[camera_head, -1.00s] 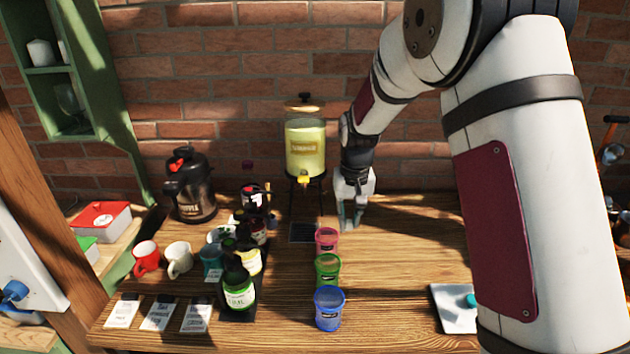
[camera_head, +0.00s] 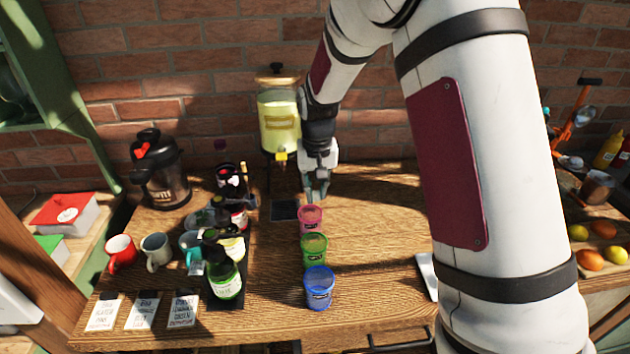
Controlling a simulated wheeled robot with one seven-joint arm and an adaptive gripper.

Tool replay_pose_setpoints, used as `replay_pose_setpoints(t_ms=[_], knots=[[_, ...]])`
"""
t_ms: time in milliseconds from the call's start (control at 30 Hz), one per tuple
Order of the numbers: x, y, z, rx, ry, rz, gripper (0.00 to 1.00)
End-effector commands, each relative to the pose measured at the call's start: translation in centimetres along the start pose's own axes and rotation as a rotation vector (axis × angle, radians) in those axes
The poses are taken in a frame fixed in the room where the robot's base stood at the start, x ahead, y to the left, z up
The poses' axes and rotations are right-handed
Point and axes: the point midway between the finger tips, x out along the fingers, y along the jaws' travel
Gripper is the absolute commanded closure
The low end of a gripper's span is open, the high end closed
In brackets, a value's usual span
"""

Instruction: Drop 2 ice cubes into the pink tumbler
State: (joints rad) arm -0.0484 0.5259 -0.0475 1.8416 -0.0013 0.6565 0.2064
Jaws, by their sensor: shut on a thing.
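The pink tumbler (camera_head: 311,219) stands upright on the wooden table, at the back of a row with the green tumbler (camera_head: 314,250) and the blue tumbler (camera_head: 319,289). My gripper (camera_head: 317,191) points down just behind and above the pink tumbler's rim. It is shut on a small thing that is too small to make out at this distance. I cannot tell whether the fingertips are over the tumbler's opening. No ice cubes can be made out on the table, and the inside of the pink tumbler is not clear.
A drink dispenser (camera_head: 279,122) stands behind, left of my gripper. Bottles (camera_head: 224,275), mugs (camera_head: 121,252) and a dark jug (camera_head: 160,175) fill the left side. My arm hides much of the right. The table right of the tumblers (camera_head: 375,220) is clear.

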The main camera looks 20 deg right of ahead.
Motion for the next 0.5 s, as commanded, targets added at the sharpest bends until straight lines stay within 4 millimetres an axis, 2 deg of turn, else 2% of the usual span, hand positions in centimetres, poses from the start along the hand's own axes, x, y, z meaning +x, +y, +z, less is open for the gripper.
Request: replay_pose_setpoints(t_ms=[367,400,467,500], knots=[[0.48,0.00,0.07,0.000,0.000,0.000,0.92],[0.47,0.00,0.07,0.000,0.000,0.000,0.76],[0.47,0.00,0.07,0.000,0.000,0.000,0.62],[0.46,0.00,0.06,0.000,0.000,0.000,0.59]])
